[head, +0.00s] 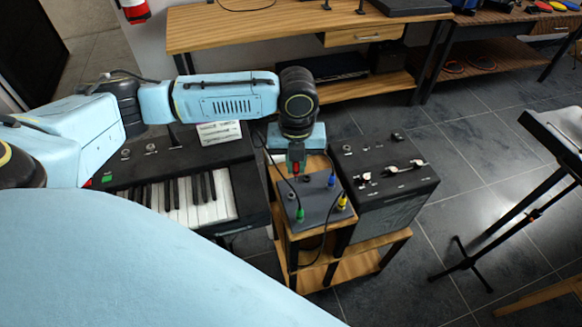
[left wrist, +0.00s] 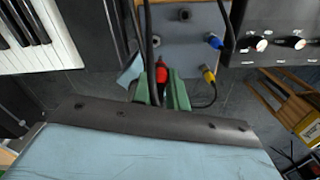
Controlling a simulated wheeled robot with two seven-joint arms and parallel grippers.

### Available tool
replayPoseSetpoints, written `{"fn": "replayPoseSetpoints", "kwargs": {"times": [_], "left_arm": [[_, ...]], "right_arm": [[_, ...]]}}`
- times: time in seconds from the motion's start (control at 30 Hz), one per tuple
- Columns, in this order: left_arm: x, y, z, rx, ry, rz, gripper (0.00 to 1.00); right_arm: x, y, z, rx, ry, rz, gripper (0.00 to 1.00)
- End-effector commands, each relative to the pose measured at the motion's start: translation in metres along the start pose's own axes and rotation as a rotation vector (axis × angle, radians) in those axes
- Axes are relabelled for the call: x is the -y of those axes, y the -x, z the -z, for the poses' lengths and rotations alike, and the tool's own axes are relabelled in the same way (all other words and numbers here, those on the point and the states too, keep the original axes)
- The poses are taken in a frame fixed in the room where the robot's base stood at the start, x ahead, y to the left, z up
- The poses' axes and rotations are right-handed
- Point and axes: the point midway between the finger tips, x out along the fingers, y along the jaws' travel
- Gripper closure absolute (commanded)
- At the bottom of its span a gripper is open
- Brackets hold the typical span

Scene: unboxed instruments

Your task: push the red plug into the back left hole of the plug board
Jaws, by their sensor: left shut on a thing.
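The grey plug board (head: 316,204) lies on a small wooden stand. A green plug (head: 300,214), a yellow plug (head: 342,203) and a blue plug (head: 332,181) stand on it, with cables. My left gripper (head: 296,160) hangs over the back left part of the board, shut on the red plug (head: 296,168). In the left wrist view the red plug (left wrist: 161,72) sits between the green fingers (left wrist: 161,93). The blue plug (left wrist: 214,42) and yellow plug (left wrist: 208,74) lie to its right. The gap between plug and board is hard to judge. My right gripper is out of view.
A keyboard (head: 190,203) stands left of the board, and a black amplifier box (head: 388,184) with knobs stands close on its right. A wooden bench (head: 270,32) is behind. A black stand (head: 468,262) is far right. Cables run near the gripper.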

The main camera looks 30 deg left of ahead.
Motion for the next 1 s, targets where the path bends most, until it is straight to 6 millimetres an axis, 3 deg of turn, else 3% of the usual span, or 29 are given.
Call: {"fn": "replayPoseSetpoints", "kwargs": {"times": [0.2,0.33,0.67,1.0], "left_arm": [[-0.008,-0.015,-0.001,0.002,-0.346,-0.005,1.00],[-0.011,-0.019,-0.001,0.003,-0.457,-0.007,1.00],[-0.011,-0.030,-0.001,0.003,-0.500,-0.007,1.00],[-0.012,-0.056,-0.001,0.004,-0.499,-0.008,1.00]], "right_arm": [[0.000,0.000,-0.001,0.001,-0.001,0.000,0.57],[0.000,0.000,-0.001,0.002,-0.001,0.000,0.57],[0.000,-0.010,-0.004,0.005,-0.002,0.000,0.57],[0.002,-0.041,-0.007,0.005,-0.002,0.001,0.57]]}}
